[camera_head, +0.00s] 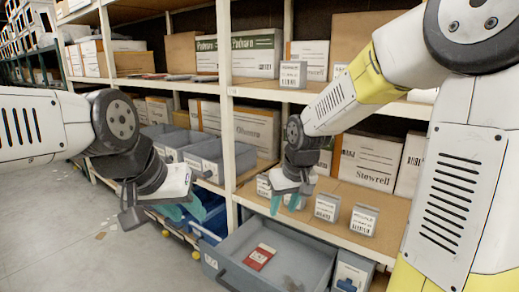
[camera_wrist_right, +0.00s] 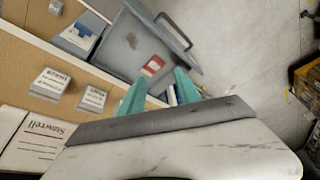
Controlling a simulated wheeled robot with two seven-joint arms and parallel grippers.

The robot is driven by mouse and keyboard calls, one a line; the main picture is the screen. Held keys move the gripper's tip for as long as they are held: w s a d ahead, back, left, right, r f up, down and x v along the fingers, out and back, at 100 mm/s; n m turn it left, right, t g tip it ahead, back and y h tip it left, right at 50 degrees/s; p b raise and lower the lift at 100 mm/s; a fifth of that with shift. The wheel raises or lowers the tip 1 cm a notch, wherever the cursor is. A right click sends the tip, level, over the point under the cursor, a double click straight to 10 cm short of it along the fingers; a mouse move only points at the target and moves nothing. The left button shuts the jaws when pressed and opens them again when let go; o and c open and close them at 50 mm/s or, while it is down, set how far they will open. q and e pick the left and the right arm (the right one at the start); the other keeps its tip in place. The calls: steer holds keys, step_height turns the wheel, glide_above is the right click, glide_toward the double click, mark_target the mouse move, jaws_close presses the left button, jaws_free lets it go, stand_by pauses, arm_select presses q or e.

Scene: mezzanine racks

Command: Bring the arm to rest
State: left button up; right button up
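My right gripper (camera_head: 284,204) hangs over the grey pulled-out bin (camera_head: 228,268), beside the shelf with small boxes. In the right wrist view its two teal fingers (camera_wrist_right: 160,92) stand apart with nothing held between them. My left gripper (camera_head: 184,211) points down at the left, in front of the shelf bins. Its teal fingertips are partly covered by its own wrist, so its opening is unclear. No object shows in it. Both arms are bent and reach forward in front of the rack.
A red-and-white card (camera_head: 260,257) lies in the grey bin, which juts out from the rack. Small labelled boxes (camera_head: 363,219) stand on the shelf near my right gripper. A blue bin (camera_head: 210,222) sits below. Open grey floor (camera_head: 60,225) lies at the left.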

steer(key=s+d+r+m+t, duration=0.1)
steer(key=s+d+r, duration=0.3)
steer(key=s, duration=0.4)
steer(key=s+d+r+m+t, duration=0.1)
steer(key=s+d+r+m, duration=0.1)
steer(key=s+r, duration=0.4)
steer(key=s+d, duration=0.1)
steer(key=s, duration=0.1)
steer(key=shift+s+d+t, duration=0.3)
steer(key=shift+d, duration=0.05)
steer(key=shift+d, duration=0.15)
